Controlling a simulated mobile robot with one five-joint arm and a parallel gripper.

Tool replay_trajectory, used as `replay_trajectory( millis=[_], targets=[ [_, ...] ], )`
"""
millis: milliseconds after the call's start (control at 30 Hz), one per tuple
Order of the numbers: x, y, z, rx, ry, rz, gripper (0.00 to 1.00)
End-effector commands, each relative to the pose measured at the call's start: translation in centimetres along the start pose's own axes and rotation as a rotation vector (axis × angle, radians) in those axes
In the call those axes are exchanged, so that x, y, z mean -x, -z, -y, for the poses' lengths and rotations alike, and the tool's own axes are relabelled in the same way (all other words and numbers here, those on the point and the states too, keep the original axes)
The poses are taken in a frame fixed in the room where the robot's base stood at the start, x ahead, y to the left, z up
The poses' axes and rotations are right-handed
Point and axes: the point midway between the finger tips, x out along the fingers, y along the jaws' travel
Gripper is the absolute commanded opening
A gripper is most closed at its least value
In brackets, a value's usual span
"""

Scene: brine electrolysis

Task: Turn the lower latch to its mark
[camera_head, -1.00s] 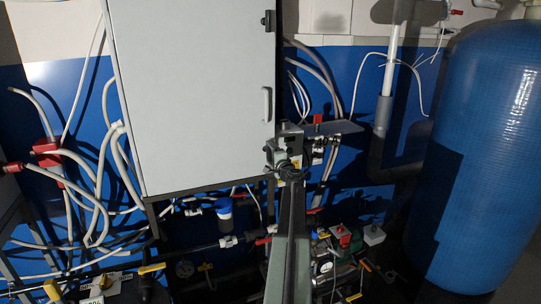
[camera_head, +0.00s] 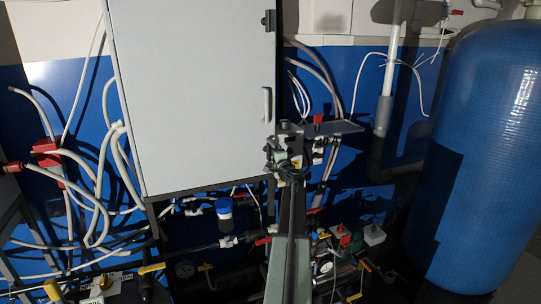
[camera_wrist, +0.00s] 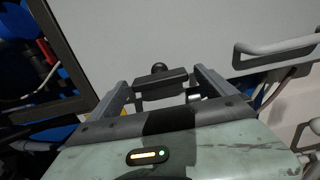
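The lower latch (camera_wrist: 160,84), a black bar with a round knob at its far side, shows against the grey cabinet face in the wrist view. My gripper (camera_wrist: 160,78) is open, with one finger on each side of the latch. Small gaps seem to show between bar and fingers; I cannot tell how deep the latch sits between them. In the head view, my gripper (camera_head: 273,160) is at the right edge of the grey cabinet (camera_head: 190,90), low down, and hides the latch there. I cannot make out the mark.
A light door handle (camera_head: 267,105) is above my gripper; it shows at right in the wrist view (camera_wrist: 275,48). A black fitting (camera_head: 268,20) is higher on the cabinet edge. A small shelf (camera_head: 342,127) and pipes are close right. A blue tank (camera_head: 485,150) stands far right.

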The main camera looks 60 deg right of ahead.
Motion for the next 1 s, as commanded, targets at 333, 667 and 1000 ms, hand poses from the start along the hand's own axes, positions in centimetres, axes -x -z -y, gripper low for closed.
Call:
replay_trajectory(
  millis=[333,667,1000],
  targets=[
    [4.2,-0.1,0.0,0.000,0.000,-0.001,0.95],
    [7.9,0.0,0.0,0.000,0.000,0.000,0.95],
    [7.8,0.0,0.0,0.000,0.000,0.000,0.95]
  ],
)
